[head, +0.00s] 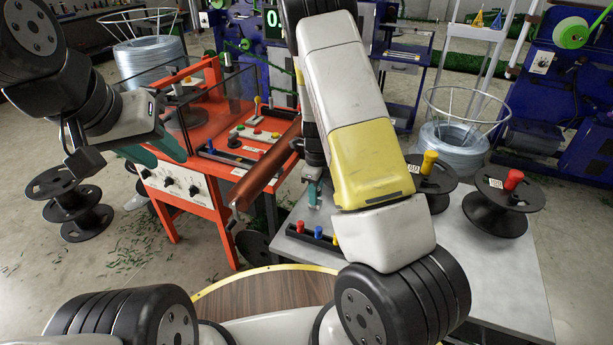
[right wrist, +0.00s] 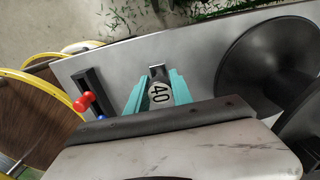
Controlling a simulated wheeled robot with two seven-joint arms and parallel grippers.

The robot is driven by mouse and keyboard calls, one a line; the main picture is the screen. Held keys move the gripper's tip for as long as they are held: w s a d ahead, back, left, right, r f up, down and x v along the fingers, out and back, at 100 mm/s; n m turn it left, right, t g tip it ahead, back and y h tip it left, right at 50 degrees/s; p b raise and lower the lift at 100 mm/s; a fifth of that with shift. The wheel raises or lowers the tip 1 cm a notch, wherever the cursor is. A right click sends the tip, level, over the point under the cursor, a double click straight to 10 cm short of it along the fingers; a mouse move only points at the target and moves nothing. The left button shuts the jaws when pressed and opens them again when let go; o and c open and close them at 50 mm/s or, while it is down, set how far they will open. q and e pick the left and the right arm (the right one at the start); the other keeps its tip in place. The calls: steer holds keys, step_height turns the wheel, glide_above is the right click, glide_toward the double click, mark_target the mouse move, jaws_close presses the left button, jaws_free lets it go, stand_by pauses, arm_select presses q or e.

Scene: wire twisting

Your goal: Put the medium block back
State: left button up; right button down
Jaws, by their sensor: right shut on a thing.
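My right gripper (right wrist: 158,93) is shut on a small block (right wrist: 159,92) with a white label reading 40; a dark end shows past the fingertips. I take it as the medium block. In the head view my right gripper (head: 314,190) is above the grey table's left part, and the block is not clear there. A dark rack (head: 312,238) with blue, red and yellow pegs lies below it; it also shows left of the gripper in the right wrist view (right wrist: 92,86). My left gripper (head: 165,145) hangs by the orange machine; its finger gap is unclear.
The orange machine (head: 190,178), with a clear guard and buttons, stands left of the grey table (head: 500,295). Black spools with a yellow knob (head: 428,162) and a red knob (head: 513,180) stand at the table's right. A round wooden table (head: 265,292) is in front.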

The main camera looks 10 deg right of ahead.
steer(key=shift+f, duration=0.15)
steer(key=c, duration=1.1)
jaws_free()
step_height(320, 180, up, 12)
steer(key=r, duration=0.1)
steer(key=s+a+r+n+t+y, duration=0.1)
steer(key=s+r+n+y, duration=0.1)
steer(key=s+r+n, duration=0.4)
steer(key=s+a+r+n+t+y, duration=0.1)
steer(key=s+r+n+t, duration=0.1)
steer(key=s+r+n, duration=0.5)
steer(key=shift+s+a+r+n+t+h, duration=0.15)
steer(key=shift+s+r+n+t, duration=0.4)
steer(key=shift+s+r+n, duration=1.25)
steer(key=shift+s+d+r+n+t+h, duration=0.1)
steer(key=shift+s+r+n+t, duration=0.4)
steer(key=shift+s+r+n, duration=1.3)
steer(key=shift+s+a+r+n+t+h, duration=0.15)
steer(key=shift+s+r+n+t, duration=0.4)
steer(key=shift+s+r+n, duration=1.25)
